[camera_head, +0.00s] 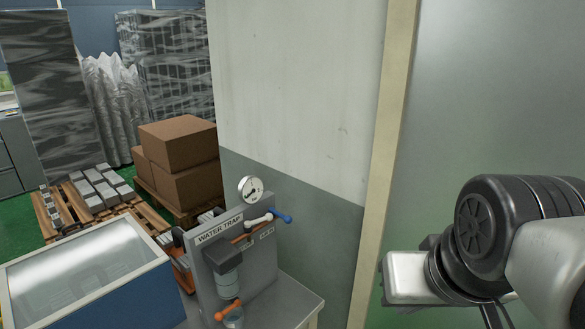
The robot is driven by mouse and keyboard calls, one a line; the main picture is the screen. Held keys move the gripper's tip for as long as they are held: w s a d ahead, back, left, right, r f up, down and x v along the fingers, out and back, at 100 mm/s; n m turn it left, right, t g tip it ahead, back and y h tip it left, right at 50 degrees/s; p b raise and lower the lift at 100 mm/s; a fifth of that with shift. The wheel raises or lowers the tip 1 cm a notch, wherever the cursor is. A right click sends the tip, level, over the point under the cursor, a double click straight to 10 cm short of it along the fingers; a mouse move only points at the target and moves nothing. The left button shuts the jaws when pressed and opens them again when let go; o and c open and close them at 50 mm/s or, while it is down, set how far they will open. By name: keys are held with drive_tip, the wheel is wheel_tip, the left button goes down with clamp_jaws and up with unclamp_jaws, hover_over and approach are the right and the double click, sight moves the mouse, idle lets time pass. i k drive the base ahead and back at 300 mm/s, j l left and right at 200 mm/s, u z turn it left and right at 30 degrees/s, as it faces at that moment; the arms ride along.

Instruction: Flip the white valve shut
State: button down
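The water trap panel (240,270) is a grey upright board lettered "WATER TRAP", on a small grey stand. The white valve (258,220) has a short white handle near the panel's top, below the round gauge. A blue handle (282,216) is just right of it, and an orange handle (242,238) is just below. Another orange handle (228,309) is low on the front. My gripper (405,278) is at the right, well apart from the panel. Its fingers cannot be made out, so its opening is unclear.
A blue-sided case with a clear top (90,275) stands left of the panel. Cardboard boxes (180,150) and grey blocks (100,185) sit on pallets behind. A wall (300,100) with a beige post (385,150) rises close behind the stand.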

sight(247, 228)
drive_tip(key=l+u, duration=0.4)
drive_tip(key=k+l+u, duration=0.1)
drive_tip(key=u, duration=0.3)
drive_tip(key=k+l+u, duration=0.1)
drive_tip(key=l+u, duration=0.3)
drive_tip(key=i+j+z, duration=0.25)
drive_tip(key=i, duration=0.3)
drive_tip(key=j, duration=0.1)
